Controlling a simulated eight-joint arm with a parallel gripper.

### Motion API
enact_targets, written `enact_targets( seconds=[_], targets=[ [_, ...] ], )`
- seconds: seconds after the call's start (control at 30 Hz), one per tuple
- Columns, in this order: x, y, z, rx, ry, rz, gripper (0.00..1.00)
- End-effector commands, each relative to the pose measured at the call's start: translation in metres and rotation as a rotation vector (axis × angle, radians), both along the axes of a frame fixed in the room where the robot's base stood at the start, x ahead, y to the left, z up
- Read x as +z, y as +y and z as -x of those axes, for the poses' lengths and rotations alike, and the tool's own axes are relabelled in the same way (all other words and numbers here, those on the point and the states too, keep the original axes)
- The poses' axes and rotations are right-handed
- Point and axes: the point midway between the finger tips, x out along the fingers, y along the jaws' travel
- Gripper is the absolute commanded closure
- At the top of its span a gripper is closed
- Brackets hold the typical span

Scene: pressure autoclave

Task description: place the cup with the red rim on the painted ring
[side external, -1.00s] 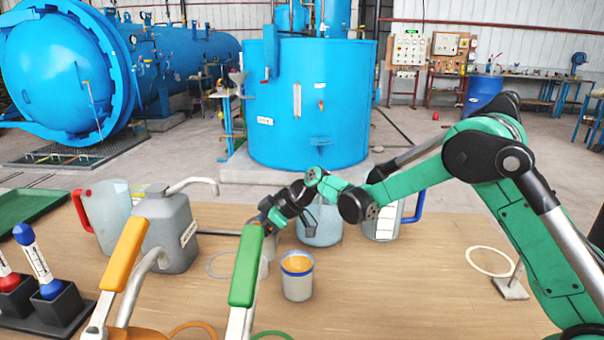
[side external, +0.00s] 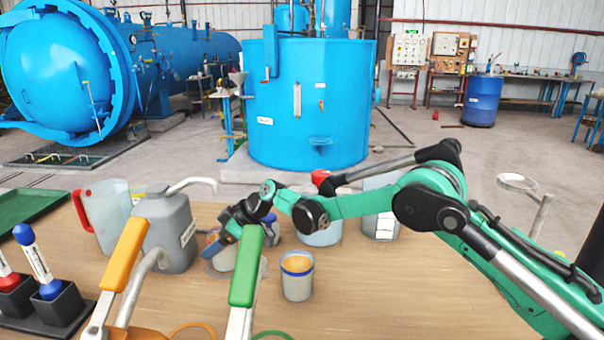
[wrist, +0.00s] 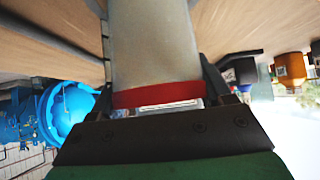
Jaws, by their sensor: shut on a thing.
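My gripper (side external: 228,236) is shut on the cup with the red rim, left of centre over the table. In the wrist view the pale cup (wrist: 152,45) sits between the fingers, its red rim (wrist: 158,94) near the palm. In the side view the held cup (side external: 224,258) is partly hidden by my gripper and the green handle. The painted ring (side external: 209,269) is a thin grey outline on the table, mostly covered by the cup. I cannot tell whether the cup touches the table.
A blue-rimmed cup (side external: 297,278) stands just right of the green handle (side external: 247,265). An orange handle (side external: 124,268) rises in front. A grey jerrycan (side external: 168,235) and a red-handled jug (side external: 105,220) stand left. The table's front right is clear.

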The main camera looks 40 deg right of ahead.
Motion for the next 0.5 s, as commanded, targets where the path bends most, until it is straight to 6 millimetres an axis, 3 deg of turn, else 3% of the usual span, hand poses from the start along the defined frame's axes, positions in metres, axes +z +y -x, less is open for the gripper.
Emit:
enact_targets(
  seconds=[0.13,0.17,0.23,0.5],
  targets=[
    [-0.0035,-0.0001,0.0000,0.000,0.000,0.000,0.78],
    [-0.0034,-0.0001,0.0001,0.000,0.000,0.000,0.22],
    [-0.0031,-0.0001,0.0001,0.000,0.000,0.000,0.03],
    [-0.0016,-0.0001,0.0001,0.000,0.000,0.000,0.00]
  ],
)
